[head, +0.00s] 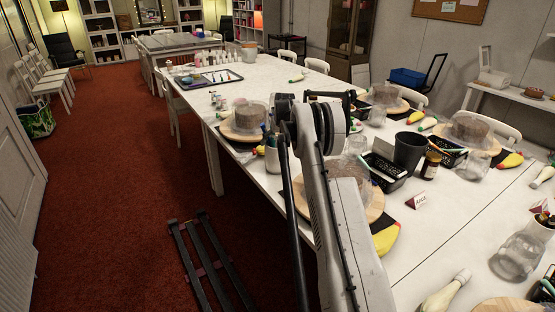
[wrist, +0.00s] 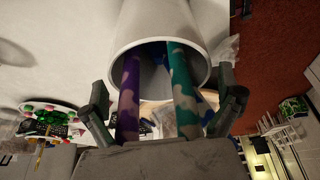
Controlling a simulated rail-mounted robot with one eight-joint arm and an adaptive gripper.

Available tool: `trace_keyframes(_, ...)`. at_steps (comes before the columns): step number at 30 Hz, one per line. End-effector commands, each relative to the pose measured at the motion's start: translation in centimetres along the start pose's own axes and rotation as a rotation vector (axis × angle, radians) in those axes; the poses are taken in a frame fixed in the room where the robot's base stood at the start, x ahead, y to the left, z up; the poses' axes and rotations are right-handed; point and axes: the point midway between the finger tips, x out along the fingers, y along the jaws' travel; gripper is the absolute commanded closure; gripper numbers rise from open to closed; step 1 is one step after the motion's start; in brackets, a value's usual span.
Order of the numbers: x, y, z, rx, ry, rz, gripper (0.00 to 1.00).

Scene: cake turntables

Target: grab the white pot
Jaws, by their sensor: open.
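The white pot (wrist: 158,25) fills the upper middle of the wrist view, its open mouth facing my gripper. A purple mottled handle (wrist: 129,95) and a teal mottled handle (wrist: 183,90) stick out of it, with something blue deeper inside. My gripper (wrist: 165,105) is open, with one finger at each side of the pot's rim. I cannot tell whether either finger touches it. In the head view, a white pot (head: 272,160) shows at the table's left edge, partly hidden by my arm. My gripper's fingers cannot be made out there.
The long white table (head: 465,245) holds several cake turntables, including one (head: 243,137) left of my arm. A black bin (head: 409,152), a black basket (head: 383,183) and a clear jar (head: 518,255) stand to the right. The red carpet (head: 120,190) left of the table is mostly open.

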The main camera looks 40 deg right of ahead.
Motion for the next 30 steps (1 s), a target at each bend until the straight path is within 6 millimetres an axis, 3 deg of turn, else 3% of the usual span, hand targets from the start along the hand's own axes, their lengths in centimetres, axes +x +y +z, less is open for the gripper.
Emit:
trace_keyframes(2, 0.0, 0.0, 0.0, 0.000, 0.000, 0.000, 0.00)
trace_keyframes(17, 0.0, 0.0, 0.0, 0.000, 0.000, 0.000, 0.65)
trace_keyframes(30, -1.2, 0.0, -0.5, 0.000, 0.001, 0.000, 0.66)
